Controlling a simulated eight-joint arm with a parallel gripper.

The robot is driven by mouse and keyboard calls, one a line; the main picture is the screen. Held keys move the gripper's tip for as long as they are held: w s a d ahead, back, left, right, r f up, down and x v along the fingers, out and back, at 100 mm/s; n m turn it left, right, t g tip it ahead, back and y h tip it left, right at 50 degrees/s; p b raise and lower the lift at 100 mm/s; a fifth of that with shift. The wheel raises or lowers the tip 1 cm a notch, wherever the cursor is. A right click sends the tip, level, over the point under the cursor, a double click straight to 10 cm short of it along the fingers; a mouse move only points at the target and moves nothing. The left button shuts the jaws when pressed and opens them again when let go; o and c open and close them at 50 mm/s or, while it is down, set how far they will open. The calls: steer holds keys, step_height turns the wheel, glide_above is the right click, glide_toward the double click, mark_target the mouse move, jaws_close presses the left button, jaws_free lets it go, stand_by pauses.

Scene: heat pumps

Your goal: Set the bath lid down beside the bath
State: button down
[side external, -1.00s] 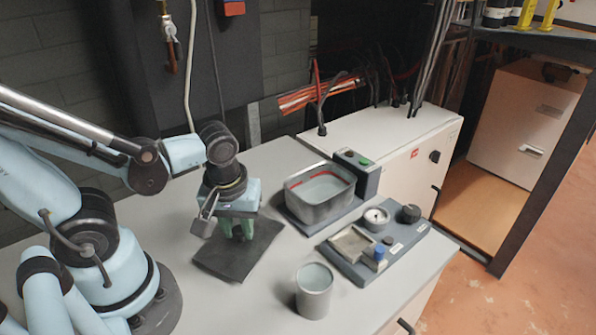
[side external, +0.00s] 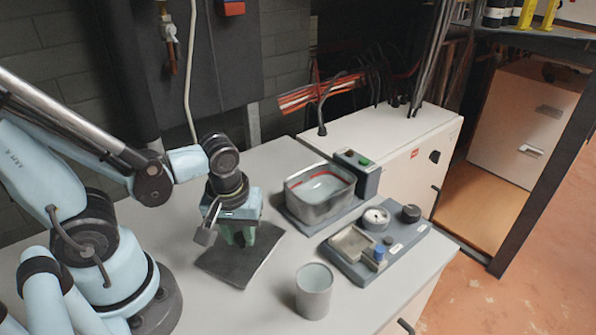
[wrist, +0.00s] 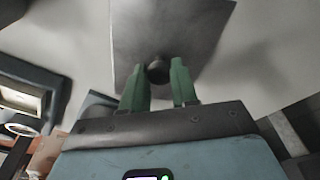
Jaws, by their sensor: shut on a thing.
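The bath lid is a dark grey square plate (side external: 236,270), left of the bath and low over the grey worktop. I cannot tell whether it touches the worktop. The bath (side external: 318,208) is an open metal tub with a red line inside and pale liquid, on a dark base. My gripper (side external: 240,238) points down with its green fingers over the middle of the lid. In the wrist view, the fingers (wrist: 158,82) are shut on the lid's dark round knob (wrist: 158,71), and the plate (wrist: 170,28) spreads beyond them.
A grey cup (side external: 314,292) stands near the worktop's front. A dark instrument tray (side external: 345,268) with a dial and blue-capped item is right of it. A control box with a green button (side external: 362,172) is behind the bath. Worktop behind the lid is clear.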

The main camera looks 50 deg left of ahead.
mark_target(243, 253)
steer(key=shift+f, duration=0.2)
steer(key=c, duration=0.8)
jaws_free()
steer(key=shift+r, duration=0.15)
steer(key=shift+s+d+r, duration=0.2)
steer(key=shift+r, duration=1.75)
steer(key=shift+s+d+r, duration=0.25)
steer(key=shift+r, duration=1.65)
steer(key=shift+s+d+r, duration=0.2)
steer(key=shift+r, duration=1.75)
steer(key=shift+w, duration=0.1)
steer(key=w+m+t, duration=0.2)
steer(key=w+m, duration=0.1)
steer(key=w+m+t+h, duration=0.1)
steer(key=w+m+t, duration=0.1)
steer(key=m, duration=0.1)
steer(key=w+a+m+t, duration=0.1)
steer(key=w+m+t, duration=0.1)
steer(key=w+m, duration=0.1)
steer(key=shift+w+f, duration=0.15)
steer(key=shift+w, duration=0.2)
